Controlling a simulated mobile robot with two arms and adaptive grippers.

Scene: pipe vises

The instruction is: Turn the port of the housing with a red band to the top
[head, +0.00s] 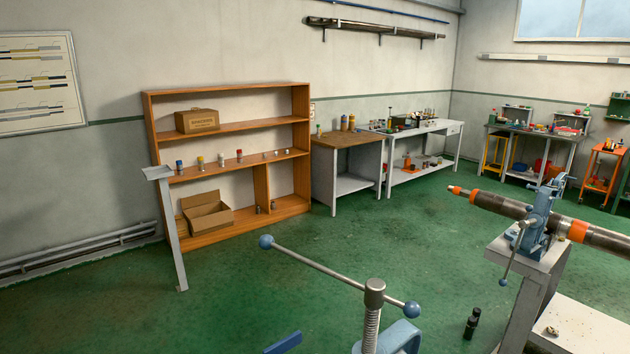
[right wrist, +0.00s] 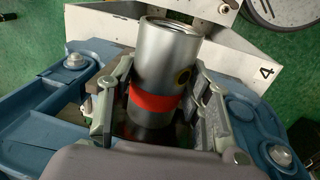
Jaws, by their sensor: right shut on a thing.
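The housing (right wrist: 166,62) is a bare metal cylinder with an open upper end, seen in the right wrist view. A red band (right wrist: 155,102) runs around its lower part. Its port (right wrist: 184,76), a dark hole with a yellow ring, faces right in that view. My right gripper (right wrist: 160,108) is shut on the housing, one finger on each side near the band. The housing's lower end is hidden by the gripper. The head view shows neither gripper and I cannot make out this housing there.
A blue vise (head: 398,337) with a long ball-ended handle stands in the near foreground. Another vise (head: 538,220) at right holds a long pipe (head: 600,237).

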